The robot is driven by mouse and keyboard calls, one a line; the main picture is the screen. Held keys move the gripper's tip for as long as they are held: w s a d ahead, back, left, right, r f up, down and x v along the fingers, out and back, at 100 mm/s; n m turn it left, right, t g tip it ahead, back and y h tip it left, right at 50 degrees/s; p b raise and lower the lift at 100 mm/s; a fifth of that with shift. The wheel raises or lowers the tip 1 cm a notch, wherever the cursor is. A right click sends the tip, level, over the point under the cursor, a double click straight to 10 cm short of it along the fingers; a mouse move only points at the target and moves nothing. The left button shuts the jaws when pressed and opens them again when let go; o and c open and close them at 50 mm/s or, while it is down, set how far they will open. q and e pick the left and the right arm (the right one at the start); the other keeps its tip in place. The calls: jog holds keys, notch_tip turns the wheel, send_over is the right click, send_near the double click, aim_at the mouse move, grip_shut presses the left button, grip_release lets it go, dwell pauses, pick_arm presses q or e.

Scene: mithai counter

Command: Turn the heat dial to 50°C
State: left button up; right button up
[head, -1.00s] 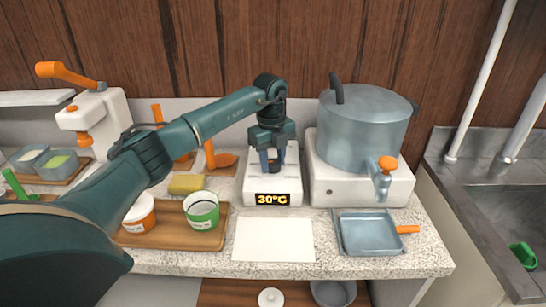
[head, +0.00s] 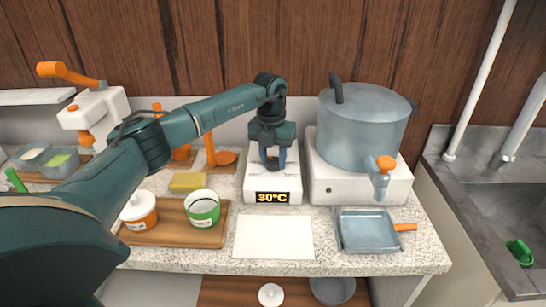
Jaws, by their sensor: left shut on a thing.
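A white heating unit (head: 258,183) stands on the counter, left of the big pot. Its dark display (head: 271,198) reads 30°C in yellow. My left gripper (head: 273,166) points straight down over the top of this unit. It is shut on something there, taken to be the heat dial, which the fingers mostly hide. I cannot read the dial's angle. My right gripper is not in view.
A large grey pot (head: 360,130) with an orange-handled tap (head: 382,175) stands close on the right. In front lie a white sheet (head: 273,237) and a blue-grey pan (head: 367,231). A wooden tray (head: 174,231) holds a green-and-white tub (head: 203,208) and an orange-and-white jar (head: 139,211).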

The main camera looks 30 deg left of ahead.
aim_at(272, 159)
pick_arm(q)
jog(key=m, duration=0.4)
jog(key=shift+m, duration=2.2)
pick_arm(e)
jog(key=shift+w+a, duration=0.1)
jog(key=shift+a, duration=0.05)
pick_arm(q)
jog(key=o, duration=1)
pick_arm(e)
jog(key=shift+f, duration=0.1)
pick_arm(q)
notch_tip(272, 159, up, 13)
jog(key=b, duration=0.1)
jog(key=shift+w+a+r+b, duration=0.15)
jog(key=shift+a+b, duration=0.05)
jog(key=shift+b, duration=0.15)
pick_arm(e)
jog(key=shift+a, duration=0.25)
